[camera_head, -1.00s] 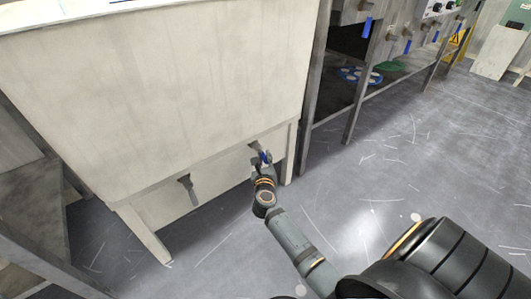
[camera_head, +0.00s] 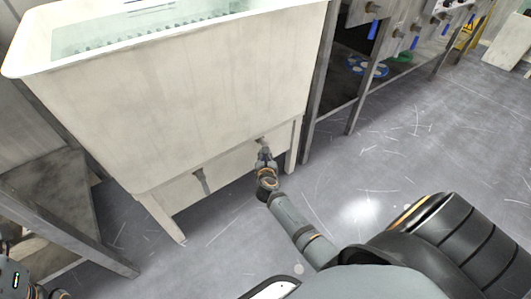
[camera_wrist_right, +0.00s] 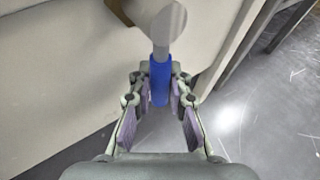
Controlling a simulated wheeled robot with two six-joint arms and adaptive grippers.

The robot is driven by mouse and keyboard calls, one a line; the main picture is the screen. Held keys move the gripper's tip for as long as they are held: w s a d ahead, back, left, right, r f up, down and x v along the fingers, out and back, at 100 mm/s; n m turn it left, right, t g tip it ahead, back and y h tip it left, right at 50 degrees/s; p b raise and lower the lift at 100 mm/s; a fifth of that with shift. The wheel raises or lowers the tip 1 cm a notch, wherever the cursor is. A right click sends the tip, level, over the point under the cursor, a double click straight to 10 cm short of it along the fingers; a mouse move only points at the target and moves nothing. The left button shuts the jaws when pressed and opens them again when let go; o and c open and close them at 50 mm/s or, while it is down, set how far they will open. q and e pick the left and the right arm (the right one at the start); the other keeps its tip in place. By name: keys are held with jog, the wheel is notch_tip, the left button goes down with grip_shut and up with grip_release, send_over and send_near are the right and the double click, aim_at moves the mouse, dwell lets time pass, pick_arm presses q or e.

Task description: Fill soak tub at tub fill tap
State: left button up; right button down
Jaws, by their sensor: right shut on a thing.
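The white soak tub (camera_head: 190,85) stands on legs at the left of the head view. Its open top shows a pale greenish interior with a dark toothed row; I cannot tell the water level. Two grey tap fittings sit low on its front, a left one (camera_head: 201,180) and a right one by my gripper. My right gripper (camera_head: 265,160) is at the right fitting. In the right wrist view its fingers (camera_wrist_right: 160,88) are shut on a blue tap handle (camera_wrist_right: 160,72), with a grey metal stem (camera_wrist_right: 168,25) beyond it. My left gripper's fingers are not visible.
A metal bench with blue-handled taps (camera_head: 373,28) stands right of the tub, with a blue-and-white round item (camera_head: 366,68) on its shelf. A metal stand (camera_head: 50,215) is at the lower left. The grey floor (camera_head: 420,150) at right is clear.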

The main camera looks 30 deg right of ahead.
dwell(0.3)
jog(key=c, duration=1.5)
grip_release()
jog(key=v, duration=1.2)
